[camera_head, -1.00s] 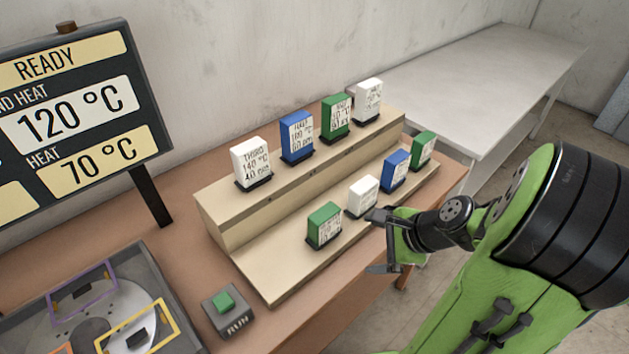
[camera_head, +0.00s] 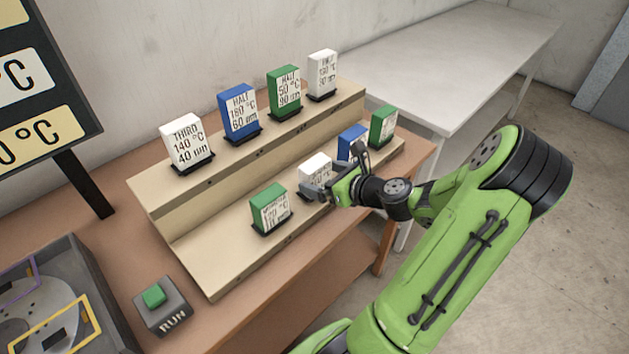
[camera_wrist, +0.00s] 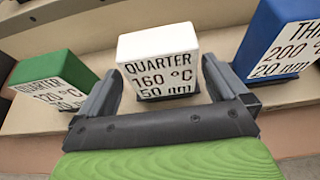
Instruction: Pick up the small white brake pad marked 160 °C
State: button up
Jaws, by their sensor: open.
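The small white brake pad (camera_wrist: 158,68) reads "QUARTER 160 °C 50 mm" in the wrist view and stands upright on the lower step. It also shows in the head view (camera_head: 315,168), partly covered by my gripper. My gripper (camera_wrist: 160,98) is open, with one finger on each side of the pad's lower front. The head view shows my gripper (camera_head: 335,172) reaching in from the right at the front of the lower step. I cannot tell whether the fingers touch the pad.
On the lower step, a green pad (camera_wrist: 50,82) stands left of the white one and a blue pad (camera_wrist: 280,42) right. Another green pad (camera_head: 383,125) stands at the far right end. The upper step holds several pads, including a white "THIRD 140 °C" pad (camera_head: 185,140). A RUN button box (camera_head: 163,306) sits front left.

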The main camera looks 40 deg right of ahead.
jog(key=b+x, duration=0.1)
jog(key=x, duration=0.4)
jog(key=shift+w+f+b, duration=0.2)
jog(key=shift+w+b, duration=0.1)
jog(key=shift+s+r, duration=0.1)
jog(key=shift+c, duration=0.5)
jog(key=c, duration=0.9)
